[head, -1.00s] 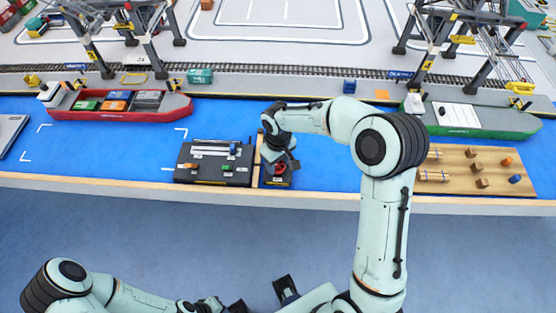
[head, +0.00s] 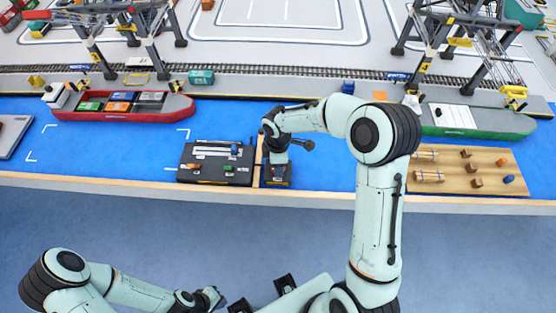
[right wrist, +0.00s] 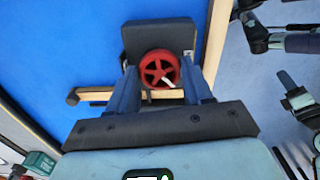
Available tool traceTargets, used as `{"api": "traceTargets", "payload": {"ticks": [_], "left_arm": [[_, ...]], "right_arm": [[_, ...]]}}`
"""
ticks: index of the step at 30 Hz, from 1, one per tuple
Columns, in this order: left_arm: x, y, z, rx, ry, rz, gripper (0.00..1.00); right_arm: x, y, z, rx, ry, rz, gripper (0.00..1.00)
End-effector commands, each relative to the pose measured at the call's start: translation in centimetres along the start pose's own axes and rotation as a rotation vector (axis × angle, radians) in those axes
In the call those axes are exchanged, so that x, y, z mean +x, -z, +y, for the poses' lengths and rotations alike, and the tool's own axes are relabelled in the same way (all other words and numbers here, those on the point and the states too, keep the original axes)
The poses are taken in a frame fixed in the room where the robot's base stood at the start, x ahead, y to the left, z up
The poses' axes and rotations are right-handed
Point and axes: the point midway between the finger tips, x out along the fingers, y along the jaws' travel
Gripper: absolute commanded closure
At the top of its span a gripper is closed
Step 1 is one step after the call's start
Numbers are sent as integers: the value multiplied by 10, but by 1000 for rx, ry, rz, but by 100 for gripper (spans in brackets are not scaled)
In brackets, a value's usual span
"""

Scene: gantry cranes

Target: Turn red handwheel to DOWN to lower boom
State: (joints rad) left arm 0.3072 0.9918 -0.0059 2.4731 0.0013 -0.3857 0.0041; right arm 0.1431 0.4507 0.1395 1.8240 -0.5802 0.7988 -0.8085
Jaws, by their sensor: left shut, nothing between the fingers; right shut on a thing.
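The red handwheel (right wrist: 159,68) shows in the right wrist view, on a dark box (right wrist: 158,34), with a pale pointer at its lower right side. My right gripper (right wrist: 161,82) is shut on the handwheel, one finger on each side of it. In the head view my right gripper (head: 277,171) points down onto the dark control box (head: 278,182) and hides the wheel. No DOWN marking is readable. My left gripper (head: 215,297) is shut and empty, low in front of the table.
A black control panel (head: 215,174) with small coloured levers stands just left of the box. A wooden board (head: 440,185) with blocks lies to the right. A red ship (head: 125,110) and a green ship (head: 465,127) sit behind on the blue surface.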

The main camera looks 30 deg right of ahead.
Motion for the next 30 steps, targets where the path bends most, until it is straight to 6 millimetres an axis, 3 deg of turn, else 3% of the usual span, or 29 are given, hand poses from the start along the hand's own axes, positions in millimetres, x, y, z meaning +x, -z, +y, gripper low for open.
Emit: {"api": "traceTargets", "payload": {"ticks": [18, 30], "left_arm": [[-34, 18, 18, 9, -9, 26, 100], [-48, 28, 27, 14, -14, 39, 100]], "right_arm": [[-2, 1, 1, -572, -1, 1, 80], [-1, 1, 0, -805, -1, 0, 80]]}}
